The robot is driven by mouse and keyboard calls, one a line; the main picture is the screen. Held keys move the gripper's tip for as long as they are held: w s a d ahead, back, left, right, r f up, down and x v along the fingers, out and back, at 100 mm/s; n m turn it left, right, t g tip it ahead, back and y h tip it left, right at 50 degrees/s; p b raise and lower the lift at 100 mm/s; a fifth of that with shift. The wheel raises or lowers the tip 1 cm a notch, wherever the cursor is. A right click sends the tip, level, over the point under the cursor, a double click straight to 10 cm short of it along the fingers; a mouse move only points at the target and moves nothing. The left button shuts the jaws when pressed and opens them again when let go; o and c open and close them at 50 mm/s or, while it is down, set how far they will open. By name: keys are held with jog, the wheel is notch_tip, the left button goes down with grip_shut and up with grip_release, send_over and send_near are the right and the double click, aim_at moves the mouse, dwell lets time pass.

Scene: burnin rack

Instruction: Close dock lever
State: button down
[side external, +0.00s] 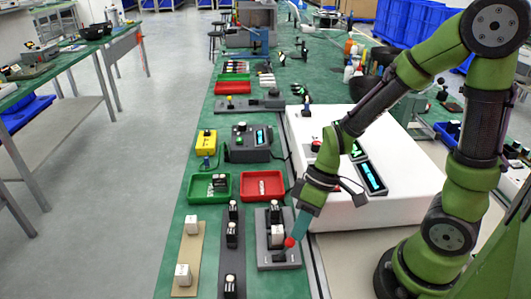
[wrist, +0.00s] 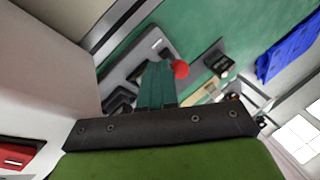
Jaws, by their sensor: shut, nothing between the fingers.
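The dock (side external: 263,257) is a grey plate on the green bench, with a white-and-black module standing in it. Its lever ends in a red knob (side external: 289,242) at the front right of the plate. The knob also shows in the wrist view (wrist: 180,69), just right of the fingertips. My gripper (side external: 298,231) reaches down over the right side of the dock, its teal fingers shut and empty. The fingertips are right beside the knob; I cannot tell whether they touch it. In the wrist view the fingers (wrist: 157,82) hide part of the dock and the lever's shaft.
A large white box (side external: 415,190) with a display stands close to the right of the dock. A red tray (side external: 262,197) and a green tray (side external: 194,190) lie behind. A dark strip (side external: 232,265) and a beige strip (side external: 187,255) with modules lie to the left.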

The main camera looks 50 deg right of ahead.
jog(key=shift+w+a+r+g+h, duration=0.3)
jog(key=shift+w+a+g+h, duration=0.1)
jog(key=shift+g+h, duration=0.15)
dwell(0.4)
jog(key=shift+w+a+r+g+h, duration=0.2)
jog(key=shift+w+a+g+h, duration=0.25)
jog(key=shift+g+h, duration=0.1)
jog(key=w+a+g+h, duration=0.1)
jog(key=w+a+m+g+h, duration=0.1)
jog(key=shift+r+g+h, duration=0.15)
jog(key=shift+g+h, duration=0.15)
jog(key=shift+r, duration=0.15)
jog(key=shift+r, duration=0.7)
jog(key=w+v, duration=0.1)
jog(key=v, duration=0.9)
jog(key=shift+a+f, duration=0.2)
jog(key=shift+a, duration=0.25)
